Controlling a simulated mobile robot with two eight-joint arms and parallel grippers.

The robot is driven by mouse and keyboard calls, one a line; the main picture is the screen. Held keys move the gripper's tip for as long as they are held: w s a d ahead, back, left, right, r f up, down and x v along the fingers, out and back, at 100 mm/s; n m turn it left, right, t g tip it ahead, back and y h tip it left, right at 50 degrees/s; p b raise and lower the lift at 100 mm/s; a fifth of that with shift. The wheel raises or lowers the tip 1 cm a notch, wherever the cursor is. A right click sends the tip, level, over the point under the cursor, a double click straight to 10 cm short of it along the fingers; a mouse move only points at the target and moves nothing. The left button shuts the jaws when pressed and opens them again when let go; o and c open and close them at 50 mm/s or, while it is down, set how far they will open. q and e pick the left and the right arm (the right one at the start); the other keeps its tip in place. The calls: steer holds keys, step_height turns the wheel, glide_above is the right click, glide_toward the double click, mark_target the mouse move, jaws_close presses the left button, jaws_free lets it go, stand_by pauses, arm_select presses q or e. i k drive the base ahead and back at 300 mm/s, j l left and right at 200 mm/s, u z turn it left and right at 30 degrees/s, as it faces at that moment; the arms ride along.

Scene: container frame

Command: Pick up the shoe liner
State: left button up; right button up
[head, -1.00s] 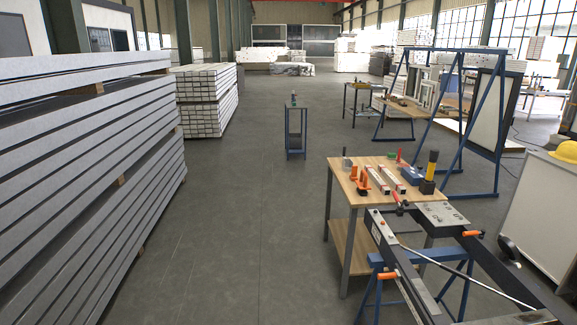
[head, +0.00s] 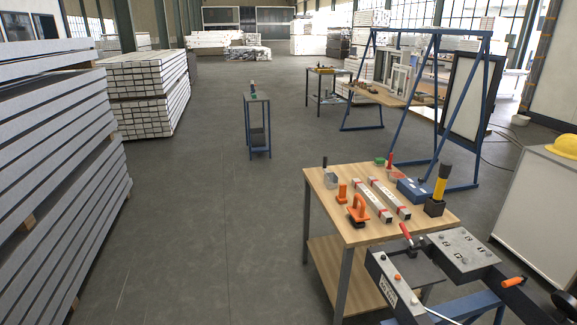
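I cannot pick out a shoe liner for certain. A wooden-topped table (head: 328,213) at the right holds two pale bars with red ends (head: 374,200) and (head: 390,198), lying side by side. Orange tools (head: 357,209) stand left of the bars. A blue box (head: 413,188) and a black block with a yellow-topped handle (head: 440,190) are to their right. Neither of my grippers is in the head view.
A dark steel frame with a plate (head: 463,250) is in front of the table at right. Stacked panels (head: 60,180) line the left. A small blue stand (head: 258,125) is in the aisle. A blue A-frame (head: 480,110) stands behind. The grey floor at centre is clear.

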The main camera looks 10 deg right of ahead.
mark_target(341, 197)
steer(key=i+j, duration=0.1)
steer(key=i, duration=1.55)
steer(key=i+z, duration=0.3)
steer(key=z, duration=0.15)
steer(key=i+z, duration=0.3)
steer(key=z, duration=0.2)
steer(key=i+j+z, duration=0.25)
steer(key=z, duration=0.2)
steer(key=i+j+z, duration=0.1)
steer(key=i+z, duration=0.15)
steer(key=z, duration=0.15)
steer(key=i+j+z, duration=0.15)
steer(key=z, duration=0.2)
steer(key=i+j+z, duration=0.25)
steer(key=z, duration=0.15)
steer(key=i+j+z, duration=0.2)
steer(key=z, duration=0.2)
